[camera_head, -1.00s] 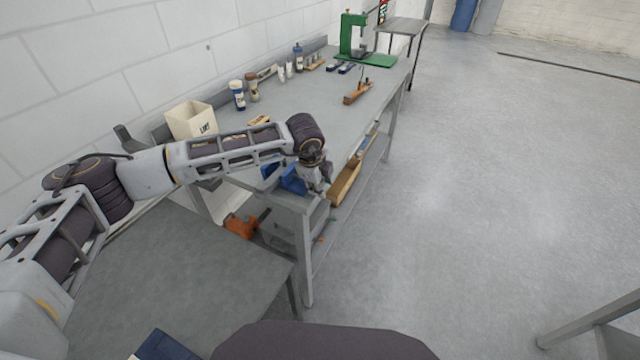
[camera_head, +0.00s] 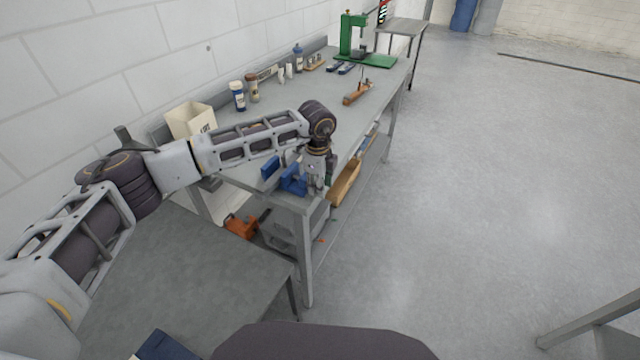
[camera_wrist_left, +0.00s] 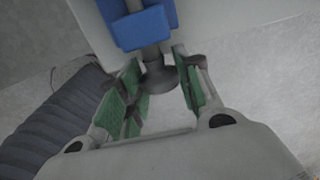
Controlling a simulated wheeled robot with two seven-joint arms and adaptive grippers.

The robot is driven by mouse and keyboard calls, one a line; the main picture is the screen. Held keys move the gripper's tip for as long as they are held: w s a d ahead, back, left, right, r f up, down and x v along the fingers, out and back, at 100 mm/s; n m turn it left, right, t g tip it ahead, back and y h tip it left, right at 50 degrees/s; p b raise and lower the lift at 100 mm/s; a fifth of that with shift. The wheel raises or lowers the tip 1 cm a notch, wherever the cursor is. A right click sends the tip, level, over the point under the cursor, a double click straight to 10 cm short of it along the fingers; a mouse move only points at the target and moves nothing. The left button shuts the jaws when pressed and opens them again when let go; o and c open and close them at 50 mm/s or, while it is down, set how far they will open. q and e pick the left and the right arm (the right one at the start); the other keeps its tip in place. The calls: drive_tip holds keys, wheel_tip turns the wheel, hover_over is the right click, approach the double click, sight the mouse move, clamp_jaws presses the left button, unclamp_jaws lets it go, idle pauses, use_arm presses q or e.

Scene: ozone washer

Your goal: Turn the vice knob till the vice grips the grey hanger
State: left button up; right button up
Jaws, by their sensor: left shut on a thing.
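My left gripper (camera_head: 313,190) hangs down beside the vice. In the left wrist view its green-padded fingers (camera_wrist_left: 158,72) are on either side of the knob, shut on it. I cannot make out the grey hanger. My right gripper is not in view.
The workbench (camera_head: 290,115) carries a cream bin (camera_head: 190,122), bottles (camera_head: 238,96), a wooden plane (camera_head: 356,93) and a green press (camera_head: 362,50). An orange tool (camera_head: 241,227) lies below the vice. A lower grey table (camera_head: 190,280) stands in front.

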use_arm(q)
drive_tip(key=shift+d+g, duration=0.1)
drive_tip(key=shift+g, duration=0.3)
drive_tip(key=shift+w+g+y, duration=0.1)
drive_tip(key=shift+g+y, duration=0.2)
drive_tip(key=shift+g, duration=0.5)
drive_tip(key=shift+g+y, duration=0.4)
drive_tip(key=shift+g, duration=0.2)
drive_tip(key=shift+w, duration=0.1)
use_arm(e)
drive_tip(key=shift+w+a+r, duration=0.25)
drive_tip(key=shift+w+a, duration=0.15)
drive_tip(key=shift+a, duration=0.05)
